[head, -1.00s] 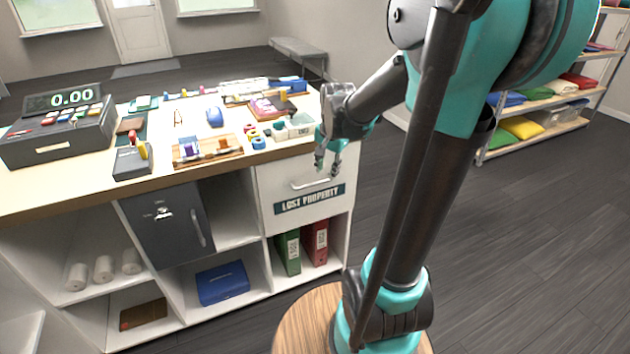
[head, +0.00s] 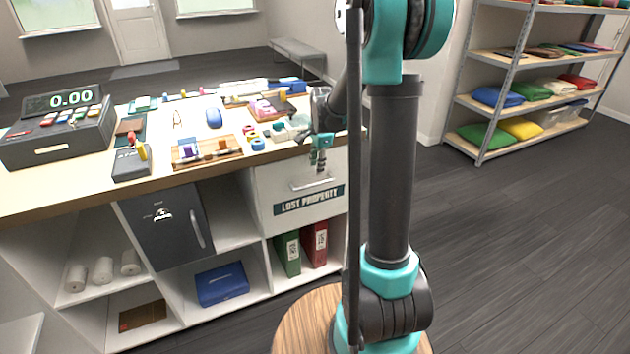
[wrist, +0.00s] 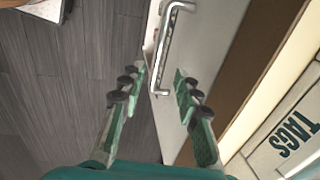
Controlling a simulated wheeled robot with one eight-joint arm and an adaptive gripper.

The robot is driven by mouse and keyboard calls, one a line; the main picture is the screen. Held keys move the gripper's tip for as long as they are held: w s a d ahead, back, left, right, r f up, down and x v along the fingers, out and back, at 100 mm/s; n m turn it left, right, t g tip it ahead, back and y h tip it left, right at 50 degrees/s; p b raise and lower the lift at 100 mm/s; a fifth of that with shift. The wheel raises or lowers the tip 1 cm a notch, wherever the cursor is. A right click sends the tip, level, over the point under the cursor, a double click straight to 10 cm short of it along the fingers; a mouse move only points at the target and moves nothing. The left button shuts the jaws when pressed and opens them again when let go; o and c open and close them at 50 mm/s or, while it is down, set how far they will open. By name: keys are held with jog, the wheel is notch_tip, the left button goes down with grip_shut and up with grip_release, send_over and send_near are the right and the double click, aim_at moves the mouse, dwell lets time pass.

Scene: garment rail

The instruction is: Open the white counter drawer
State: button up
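The white counter drawer (head: 270,200) is at the right end of the counter and carries a "LOST PROPERTY" label. It looks shut, its front in line with the counter. Its metal bar handle (head: 312,186) runs across the front above the label. My gripper (head: 319,162) is just above the handle, fingers pointing down. In the wrist view my gripper (wrist: 158,84) is open and empty. The handle (wrist: 166,45) lies just beyond the fingertips, its near end roughly between them. Whether any finger touches it, I cannot tell. The drawer front (wrist: 212,45) is beside the right finger.
The counter top (head: 60,190) holds a cash register (head: 58,130), a card reader (head: 132,160) and small trays. A grey locked door (head: 168,228) is left of the drawer. Binders (head: 315,243) stand below it. Shelving (head: 484,135) is at the back right, with clear floor before it.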

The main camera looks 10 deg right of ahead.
aim_at(314, 184)
jog(key=f, duration=0.2)
jog(key=w+f, duration=0.1)
jog(key=f, duration=0.5)
jog(key=shift+w+a, duration=0.2)
jog(key=shift+w, duration=0.05)
grip_shut()
